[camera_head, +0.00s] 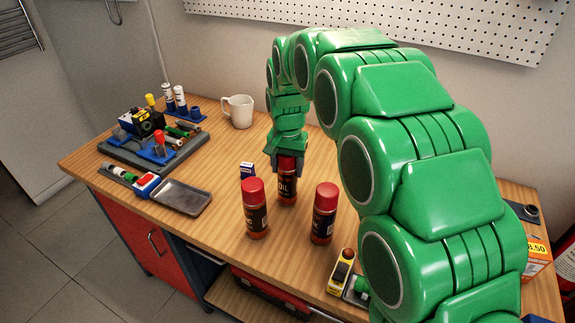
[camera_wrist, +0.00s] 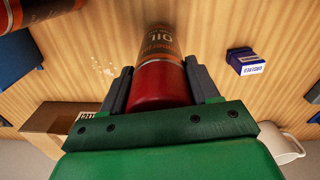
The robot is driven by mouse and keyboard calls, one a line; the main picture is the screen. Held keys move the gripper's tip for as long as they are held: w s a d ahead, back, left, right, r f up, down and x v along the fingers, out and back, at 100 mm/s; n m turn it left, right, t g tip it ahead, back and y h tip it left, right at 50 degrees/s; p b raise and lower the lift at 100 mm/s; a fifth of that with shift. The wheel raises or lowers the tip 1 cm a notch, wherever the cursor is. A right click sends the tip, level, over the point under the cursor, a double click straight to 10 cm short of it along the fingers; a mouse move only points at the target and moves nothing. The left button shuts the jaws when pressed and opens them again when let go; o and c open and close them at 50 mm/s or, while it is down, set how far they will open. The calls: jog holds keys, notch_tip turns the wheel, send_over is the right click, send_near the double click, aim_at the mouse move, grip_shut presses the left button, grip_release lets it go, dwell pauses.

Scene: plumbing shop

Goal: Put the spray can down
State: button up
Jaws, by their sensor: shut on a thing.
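The spray can (camera_head: 287,186) is dark with a red cap and an "OIL" label. It stands upright at the workbench (camera_head: 190,222), behind two similar cans. My gripper (camera_head: 287,160) comes down from above and is shut on its red cap. In the wrist view my gripper (camera_wrist: 163,85) has one finger on each side of the red cap, and the can's body (camera_wrist: 160,42) reaches away toward the wood. I cannot tell whether the can's base touches the bench.
Two similar red-capped cans, one front left (camera_head: 255,210) and one front right (camera_head: 323,215), stand close by. A small blue-and-white box (camera_head: 247,170) is left of the held can. A white mug (camera_head: 239,111) stands behind. A grey tray (camera_head: 180,197) and a tool board (camera_head: 150,160) occupy the left.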

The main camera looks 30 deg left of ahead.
jog(key=o, duration=1.3)
jog(key=shift+c, duration=0.2)
notch_tip(320, 180, up, 12)
jog(key=shift+r, duration=0.1)
